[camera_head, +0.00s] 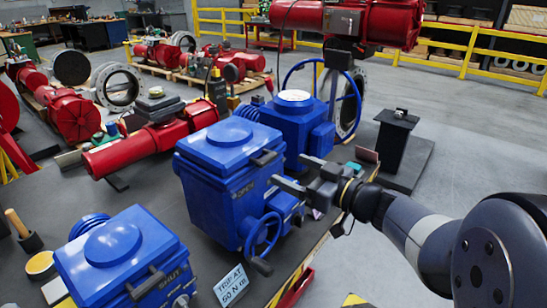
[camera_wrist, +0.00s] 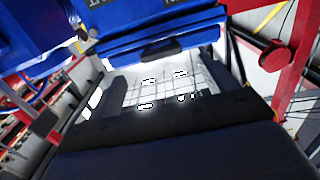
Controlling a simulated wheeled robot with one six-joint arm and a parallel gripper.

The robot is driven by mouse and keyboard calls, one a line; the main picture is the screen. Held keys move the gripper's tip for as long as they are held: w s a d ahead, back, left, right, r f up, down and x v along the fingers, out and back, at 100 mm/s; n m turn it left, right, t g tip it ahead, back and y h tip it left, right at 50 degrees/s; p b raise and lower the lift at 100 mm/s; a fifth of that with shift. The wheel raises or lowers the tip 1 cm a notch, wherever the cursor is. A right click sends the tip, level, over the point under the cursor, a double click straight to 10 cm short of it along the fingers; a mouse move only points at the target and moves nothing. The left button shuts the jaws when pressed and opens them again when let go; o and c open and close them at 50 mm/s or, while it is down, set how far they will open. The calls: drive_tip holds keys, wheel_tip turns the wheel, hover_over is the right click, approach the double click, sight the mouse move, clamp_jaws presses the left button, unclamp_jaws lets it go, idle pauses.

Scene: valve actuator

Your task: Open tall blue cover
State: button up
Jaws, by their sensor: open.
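The tall blue cover (camera_head: 222,148) tops the middle blue actuator box on the dark bench in the head view, and looks shut. A dark handle (camera_head: 263,158) sticks out from its front edge. In the wrist view, a blue cover edge (camera_wrist: 110,53) and dark handle (camera_wrist: 160,51) show beyond the fingers. My gripper (camera_head: 290,172) is to the right of the handle and apart from it, with its jaws spread and empty. The wrist view shows both dark fingers (camera_wrist: 174,88) with a gap between them.
A lower blue box (camera_head: 122,258) stands front left. Another blue unit with a handwheel (camera_head: 300,120) stands close behind my gripper. A small blue handwheel (camera_head: 262,235) projects below the cover. A white tag (camera_head: 231,285) lies at the bench edge.

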sight(270, 161)
drive_tip(key=p+x, duration=0.1)
drive_tip(key=x, duration=0.5)
drive_tip(key=shift+w+a+p, duration=0.15)
drive_tip(key=shift+a+p, duration=0.1)
drive_tip(key=shift+p, duration=0.1)
drive_tip(key=shift+c, duration=0.3)
